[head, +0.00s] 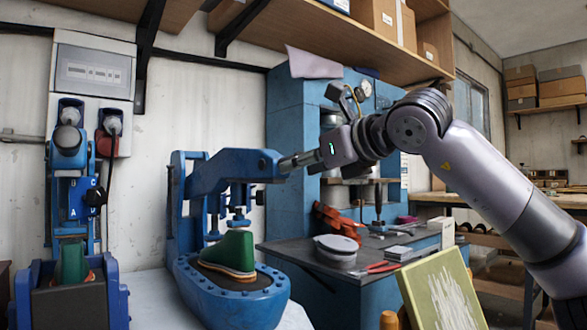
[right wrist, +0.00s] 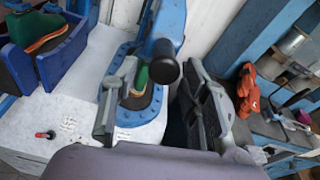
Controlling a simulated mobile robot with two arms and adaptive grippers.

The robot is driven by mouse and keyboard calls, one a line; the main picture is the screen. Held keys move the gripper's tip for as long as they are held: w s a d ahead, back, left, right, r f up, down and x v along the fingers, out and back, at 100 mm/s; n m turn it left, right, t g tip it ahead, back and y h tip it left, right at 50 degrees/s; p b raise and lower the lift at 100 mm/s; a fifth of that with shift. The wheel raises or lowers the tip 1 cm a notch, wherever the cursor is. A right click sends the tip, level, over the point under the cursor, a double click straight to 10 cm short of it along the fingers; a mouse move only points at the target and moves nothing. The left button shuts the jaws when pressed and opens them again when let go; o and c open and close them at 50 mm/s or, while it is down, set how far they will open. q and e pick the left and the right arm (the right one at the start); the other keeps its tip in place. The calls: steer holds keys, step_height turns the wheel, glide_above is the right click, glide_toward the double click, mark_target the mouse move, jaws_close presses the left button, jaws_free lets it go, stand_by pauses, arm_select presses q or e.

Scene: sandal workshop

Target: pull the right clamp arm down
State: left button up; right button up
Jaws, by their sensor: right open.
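The right clamp arm (head: 225,170) is blue and reaches out over a green last with a sandal sole (head: 235,252) on the blue oval base (head: 225,300). Pads hang from the arm close above the last; I cannot tell whether they touch it. My right gripper (head: 288,162) is at the arm's front end. In the right wrist view my right gripper (right wrist: 150,100) is open, its two fingers apart on either side of the arm's dark round end (right wrist: 163,66). The green last (right wrist: 142,78) shows partly behind. My left gripper is not in view.
A second blue clamp station (head: 72,190) with another green last (head: 72,263) stands at the left. A green-yellow board (head: 440,292) leans in front. A shelf hangs above.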

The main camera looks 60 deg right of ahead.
steer(key=v, duration=0.8)
steer(key=shift+s, duration=0.2)
steer(key=shift+a, duration=0.1)
